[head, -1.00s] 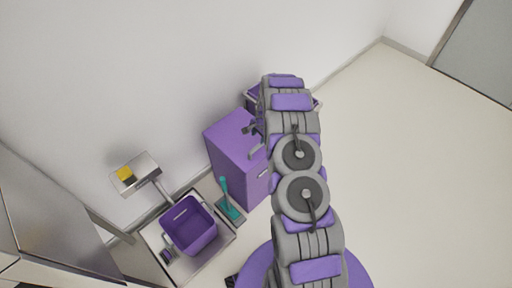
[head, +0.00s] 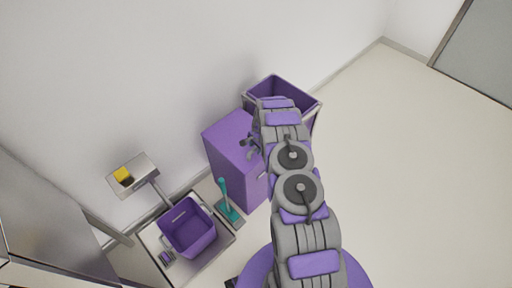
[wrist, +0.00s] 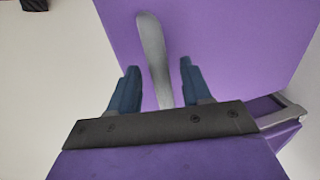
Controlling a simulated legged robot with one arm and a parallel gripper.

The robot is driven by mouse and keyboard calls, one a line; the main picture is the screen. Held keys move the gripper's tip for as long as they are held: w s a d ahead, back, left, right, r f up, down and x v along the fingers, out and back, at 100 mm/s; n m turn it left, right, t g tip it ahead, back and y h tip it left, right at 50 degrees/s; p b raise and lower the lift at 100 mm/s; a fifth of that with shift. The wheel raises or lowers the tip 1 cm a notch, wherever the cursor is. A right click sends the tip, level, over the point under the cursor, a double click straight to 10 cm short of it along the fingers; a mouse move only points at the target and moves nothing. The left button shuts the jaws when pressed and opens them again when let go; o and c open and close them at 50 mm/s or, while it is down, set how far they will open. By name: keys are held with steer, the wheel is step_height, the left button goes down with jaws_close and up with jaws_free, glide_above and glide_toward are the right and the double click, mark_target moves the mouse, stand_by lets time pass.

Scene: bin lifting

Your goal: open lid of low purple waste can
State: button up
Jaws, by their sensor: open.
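A low purple box-shaped can (head: 228,132) with a flat closed top stands against the wall in the head view. Its purple surface (wrist: 230,35) fills much of the wrist view. A pale grey bar-like handle (wrist: 152,45) shows against that surface. My gripper (wrist: 157,72) is open, with one blue finger on each side of the handle; I cannot tell if either finger touches it. In the head view my gripper (head: 250,147) is at the can's right side, and my arm hides part of that side.
An open purple bin (head: 272,82) with a grey rim stands just behind the can, partly behind my arm. A purple bucket (head: 190,232) in a tray, a teal brush (head: 224,190) and a wall-mounted metal box (head: 133,175) are left. Floor at right is clear.

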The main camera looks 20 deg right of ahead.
steer(key=shift+d, duration=0.1)
steer(key=shift+c, duration=0.2)
steer(key=shift+c, duration=0.7)
jaws_close()
steer(key=shift+r, duration=0.1)
